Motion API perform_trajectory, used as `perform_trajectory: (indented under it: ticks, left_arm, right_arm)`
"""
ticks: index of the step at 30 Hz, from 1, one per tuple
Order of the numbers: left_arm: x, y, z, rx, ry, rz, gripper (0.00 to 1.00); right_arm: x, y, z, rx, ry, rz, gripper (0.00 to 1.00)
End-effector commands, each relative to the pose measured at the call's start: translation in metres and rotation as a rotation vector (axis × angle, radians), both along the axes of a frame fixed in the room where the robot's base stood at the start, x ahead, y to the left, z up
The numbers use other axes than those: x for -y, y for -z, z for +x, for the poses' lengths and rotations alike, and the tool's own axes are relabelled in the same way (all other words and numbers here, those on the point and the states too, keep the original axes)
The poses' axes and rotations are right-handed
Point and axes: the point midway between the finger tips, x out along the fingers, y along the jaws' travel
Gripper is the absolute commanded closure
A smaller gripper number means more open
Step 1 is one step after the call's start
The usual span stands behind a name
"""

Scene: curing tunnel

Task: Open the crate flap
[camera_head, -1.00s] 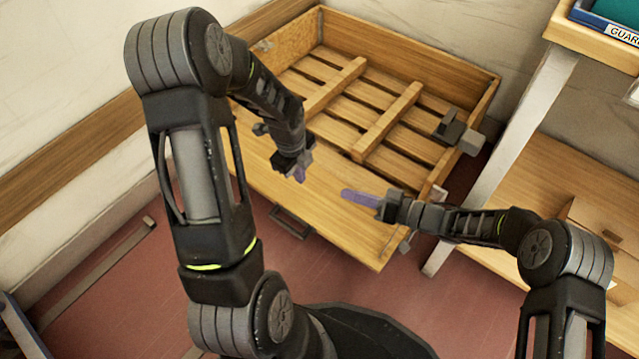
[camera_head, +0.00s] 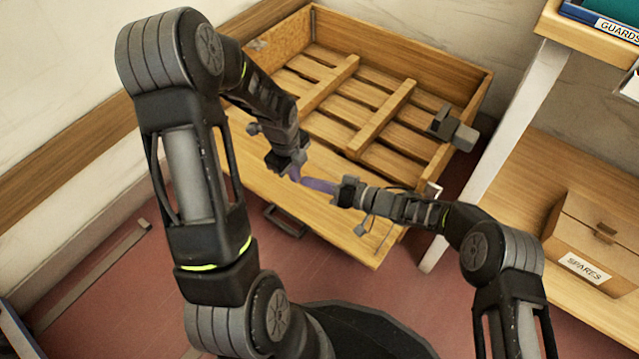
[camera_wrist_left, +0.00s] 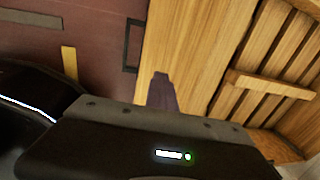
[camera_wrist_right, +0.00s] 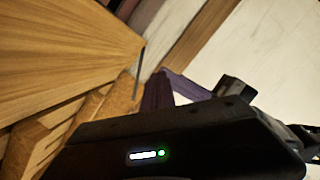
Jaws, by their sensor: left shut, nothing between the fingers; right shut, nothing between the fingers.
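The wooden crate (camera_head: 400,48) has a slatted inside and stands at the back centre in the head view. Its front flap (camera_head: 345,230) is a broad plank panel with a dark handle (camera_head: 285,222) at its lower edge. I cannot tell the flap's exact angle. My left gripper (camera_head: 295,174) is shut and empty over the flap; its purple finger shows against the wood in the left wrist view (camera_wrist_left: 162,92). My right gripper (camera_head: 305,182) is shut and empty close to the left one; whether they touch is unclear. Its finger also shows in the right wrist view (camera_wrist_right: 157,92).
A grey block-like fitting (camera_head: 452,128) sits at the crate's right wall. A shelf unit with a white post (camera_head: 500,150) stands at right, bearing a SPARES box (camera_head: 590,245). A wall (camera_head: 60,110) lies at left. Red floor (camera_head: 110,285) is open in front.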

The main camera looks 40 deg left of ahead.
Motion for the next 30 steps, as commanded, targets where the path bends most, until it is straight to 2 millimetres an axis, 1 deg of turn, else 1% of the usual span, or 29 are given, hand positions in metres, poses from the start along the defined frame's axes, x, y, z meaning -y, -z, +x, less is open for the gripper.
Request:
perform_trajectory:
  ticks: [6,11,19,30]
  left_arm:
    - [0.000,0.000,0.000,0.000,0.000,0.000,1.00]
    - [0.000,0.000,0.000,0.000,0.000,0.000,1.00]
    - [0.000,0.000,0.000,0.000,0.000,0.000,1.00]
    - [0.000,0.000,0.000,0.000,0.000,0.000,0.70]
  right_arm:
    - [0.000,0.000,0.000,0.000,0.000,0.000,1.00]
    - [0.000,0.009,-0.010,-0.002,-0.001,-0.001,1.00]
    - [0.000,0.009,-0.011,0.000,0.000,0.000,1.00]
    - [0.000,0.009,-0.011,0.000,0.000,0.000,1.00]
